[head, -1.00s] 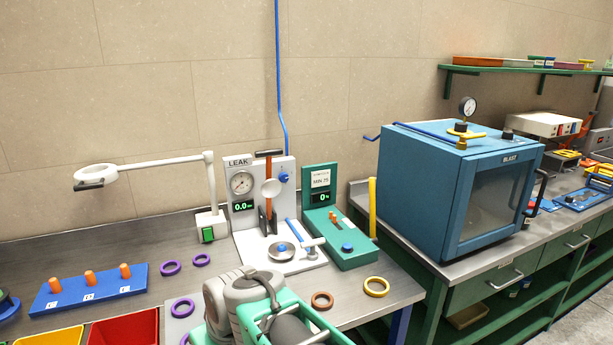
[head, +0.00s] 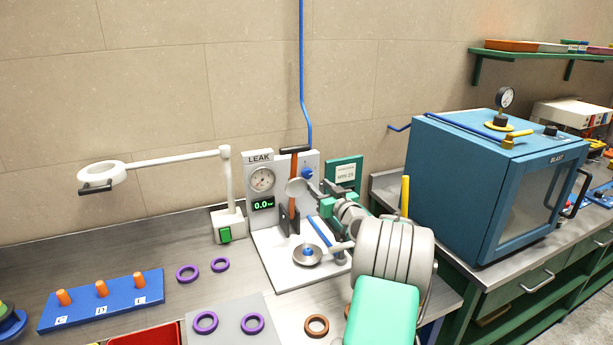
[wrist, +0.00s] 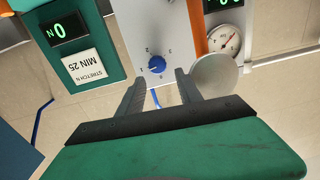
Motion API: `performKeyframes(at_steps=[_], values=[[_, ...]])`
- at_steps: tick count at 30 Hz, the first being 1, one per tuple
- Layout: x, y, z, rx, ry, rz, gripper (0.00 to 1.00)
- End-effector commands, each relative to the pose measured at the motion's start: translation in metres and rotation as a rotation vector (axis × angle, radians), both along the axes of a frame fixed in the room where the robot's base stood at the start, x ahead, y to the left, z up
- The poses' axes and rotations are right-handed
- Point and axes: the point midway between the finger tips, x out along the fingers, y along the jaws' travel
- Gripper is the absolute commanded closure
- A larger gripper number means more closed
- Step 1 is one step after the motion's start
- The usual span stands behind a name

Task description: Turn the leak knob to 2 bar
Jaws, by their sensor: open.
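The leak knob (head: 307,173) is a small blue knob on the upper right of the upright grey LEAK panel (head: 259,158). The panel's dial gauge (head: 262,179) stands near the low end of its scale, and its green display (head: 263,203) reads 0.0. In the head view my gripper (head: 318,189) is just in front and right of the knob.
An orange lever (head: 294,185) with a pale disc stands left of the knob, close to my fingers. A green stretch tester (head: 345,171) is on the right. A blue blast cabinet (head: 465,185) stands further right. Several rings (head: 187,273) lie on the bench.

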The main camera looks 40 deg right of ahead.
Motion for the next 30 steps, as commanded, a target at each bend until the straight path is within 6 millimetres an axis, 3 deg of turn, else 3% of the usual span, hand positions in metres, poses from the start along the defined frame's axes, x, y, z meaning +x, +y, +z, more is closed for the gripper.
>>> performKeyframes(at_steps=[13,21,30], values=[[0.066,-0.020,0.001,0.000,0.002,-0.006,0.58],[0.070,-0.020,0.000,0.000,0.002,-0.006,0.58],[0.070,-0.019,0.000,0.000,0.002,-0.004,0.82]])
